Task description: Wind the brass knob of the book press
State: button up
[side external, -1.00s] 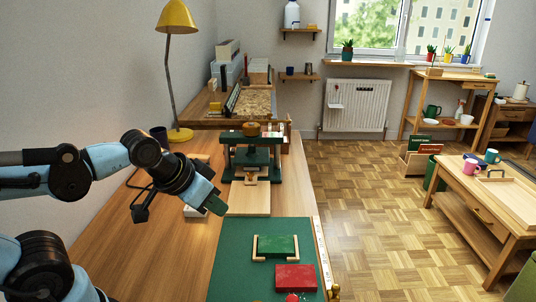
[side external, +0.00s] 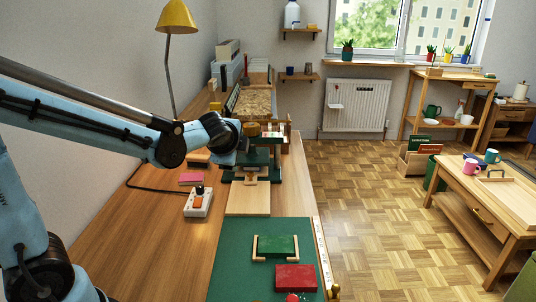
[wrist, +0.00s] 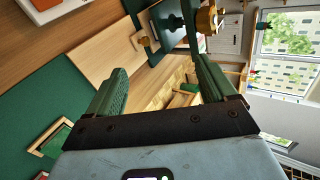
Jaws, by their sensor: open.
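The green book press (side external: 258,157) stands on the workbench, with its brass knob (side external: 252,129) on top. In the side view my gripper (side external: 240,143) is at the left of the press, close to the knob; its fingertips are hard to make out there. In the wrist view my gripper (wrist: 160,66) is open, with nothing between its two green fingers. The brass knob (wrist: 208,20) shows at the top of the wrist view, beyond the right fingertip and not between the fingers. Part of the press (wrist: 172,22) shows beside it.
A pale board (side external: 248,200) lies before the press. A green mat (side external: 232,260) carries a green book (side external: 277,246) in a wooden frame and a red book (side external: 296,277). A white switch box (side external: 198,203) and pink block (side external: 191,179) lie left. A yellow lamp (side external: 176,18) stands behind.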

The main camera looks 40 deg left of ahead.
jog(key=w+a+m+t+y, duration=0.1)
jog(key=w+a+m+y, duration=0.35)
jog(key=w+m, duration=0.3)
jog(key=m+t+y, duration=0.2)
jog(key=m+y, duration=0.1)
jog(key=m, duration=0.4)
send_near(252, 126)
jog(key=a+f, duration=0.1)
jog(key=x, duration=1.3)
jog(key=shift+w+d+f, duration=0.2)
jog(key=shift+f, duration=0.05)
jog(key=shift+c, duration=0.3)
jog(key=c, duration=0.9)
jog(key=shift+m+t+h, duration=0.3)
jog(key=shift+m+h, duration=0.05)
jog(key=shift+w+d+m+t+h, duration=0.1)
jog(key=shift+m+t+h, duration=0.6)
jog(key=shift+t+h, duration=0.1)
jog(key=shift+w+d+m+t+h, duration=0.1)
jog(key=shift+m+t+h, duration=0.6)
jog(key=shift+h, duration=0.1)
